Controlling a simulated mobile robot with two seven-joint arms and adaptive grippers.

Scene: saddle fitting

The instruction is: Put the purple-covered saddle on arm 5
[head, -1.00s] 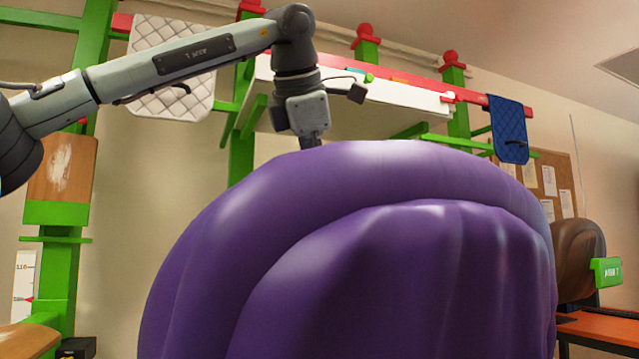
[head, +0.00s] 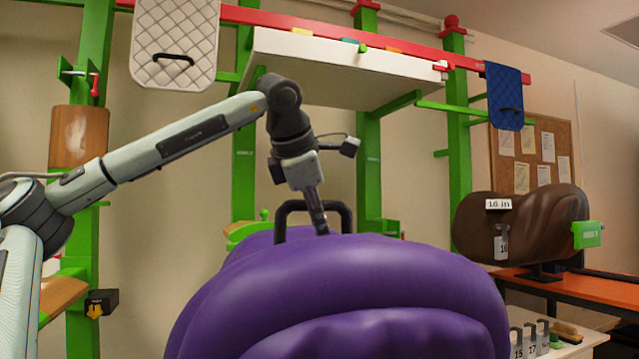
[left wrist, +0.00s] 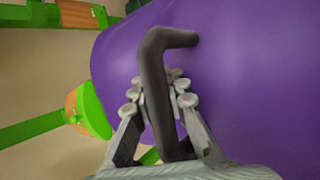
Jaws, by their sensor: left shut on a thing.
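The purple-covered saddle (head: 340,285) fills the lower middle of the head view, very close to the camera. A dark handle (head: 345,212) stands up from its top. My left gripper (head: 320,222) reaches down to this handle from above. In the left wrist view, the fingers (left wrist: 160,98) are shut around the dark handle (left wrist: 155,75), with the purple cover (left wrist: 245,90) behind it. The saddle's underside and whatever is beneath it are hidden. I can read no number 5 on any green arm. My right gripper is not in view.
Green posts (head: 458,150) and a white shelf (head: 340,70) stand behind. A brown saddle (head: 530,225) with a "16 in" tag is at right, above an orange bench (head: 590,285). Numbered gauges (head: 530,340) are at lower right. A quilted white pad (head: 175,45) and blue pad (head: 505,95) hang above.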

